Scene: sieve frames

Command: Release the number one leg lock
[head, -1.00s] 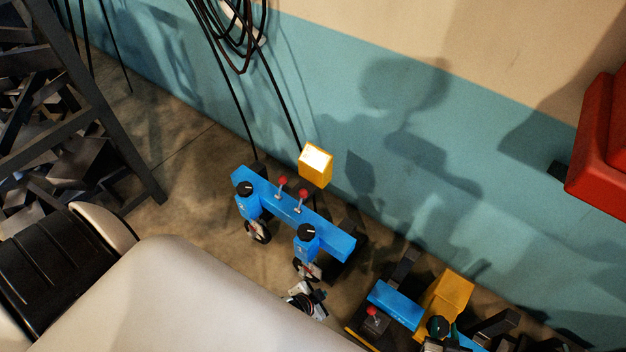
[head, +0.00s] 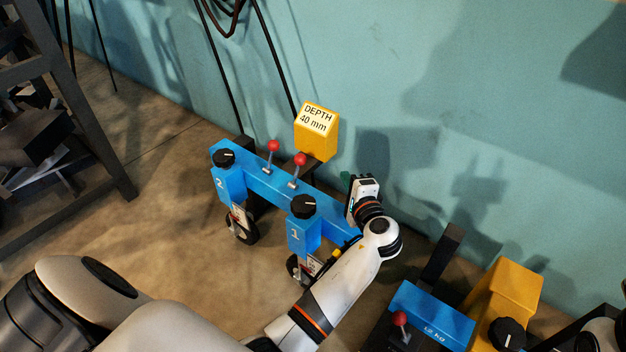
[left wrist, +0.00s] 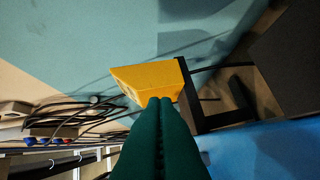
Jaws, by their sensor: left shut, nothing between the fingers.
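The blue frame (head: 265,183) stands on the floor with legs marked 1 and 2. Leg 1 (head: 303,236) is the nearer one and has a black knob (head: 304,206) with a white line on top. Leg 2 (head: 229,184) has a similar knob (head: 224,158). Two red-balled levers (head: 300,160) (head: 273,146) rise from the beam. My left gripper (head: 345,178) is shut and empty, by the beam's right end, right of the leg 1 knob and apart from it. Its green fingers (left wrist: 160,112) are together in the left wrist view. My right gripper is out of view.
A yellow block (head: 318,130) reading "DEPTH 40 mm" stands behind the beam and also shows in the left wrist view (left wrist: 147,80). A blue weight marked 12 kg (head: 430,312) and a yellow piece (head: 505,290) lie at the lower right. A dark rack (head: 75,120) stands left.

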